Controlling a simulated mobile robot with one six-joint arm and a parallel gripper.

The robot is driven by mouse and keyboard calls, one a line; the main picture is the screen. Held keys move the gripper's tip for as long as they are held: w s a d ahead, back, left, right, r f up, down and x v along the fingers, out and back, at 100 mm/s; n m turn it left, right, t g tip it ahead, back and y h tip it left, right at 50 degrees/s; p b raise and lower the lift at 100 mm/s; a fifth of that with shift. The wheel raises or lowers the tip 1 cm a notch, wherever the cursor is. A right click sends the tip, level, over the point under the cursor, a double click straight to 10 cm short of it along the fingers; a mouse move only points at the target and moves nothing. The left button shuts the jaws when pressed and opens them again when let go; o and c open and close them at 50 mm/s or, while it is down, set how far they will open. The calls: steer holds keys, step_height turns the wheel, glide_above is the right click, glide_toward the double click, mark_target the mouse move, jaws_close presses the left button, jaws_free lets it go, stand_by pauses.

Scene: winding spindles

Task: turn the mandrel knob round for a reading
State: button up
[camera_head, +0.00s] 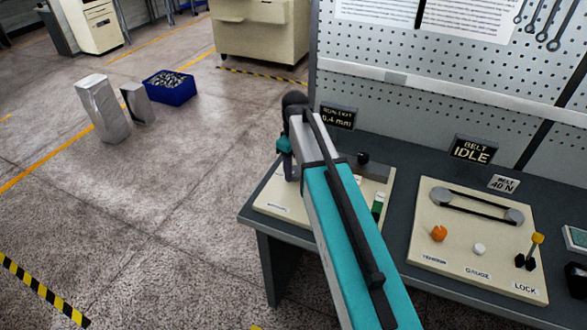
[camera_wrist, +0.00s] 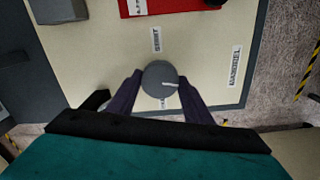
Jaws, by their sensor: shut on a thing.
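The mandrel knob (camera_wrist: 158,74) is a round grey dial with a white pointer line, seen from above in the wrist view. The line points to the right in that picture. My gripper (camera_wrist: 160,82) has its dark fingers on either side of the knob, shut on it. In the head view my gripper (camera_head: 287,167) reaches down at the left of the bench, and the knob is hidden there by my arm. The knob sits on a cream panel (camera_wrist: 105,65) with a MANDREL label (camera_wrist: 235,67). A run-out display (camera_head: 338,116) behind reads in mm, its first digit unclear.
A second cream panel (camera_head: 429,240) on the right carries a belt, an orange knob (camera_head: 439,233), a white knob (camera_head: 478,249) and a lock lever (camera_head: 532,252). A belt display (camera_head: 472,150) reads IDLE. A red block (camera_wrist: 180,7) lies beyond the knob.

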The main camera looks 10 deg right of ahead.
mark_target(295, 171)
steer(key=shift+w+r+n, duration=0.1)
steer(key=shift+w+n, duration=0.1)
steer(key=shift+n, duration=1.1)
steer(key=o, duration=0.9)
steer(key=shift+c, duration=0.2)
steer(key=shift+o, duration=1)
steer(key=shift+s, duration=0.1)
step_height(295, 171, up, 14)
steer(key=b, duration=0.3)
steer(key=shift+f, duration=0.25)
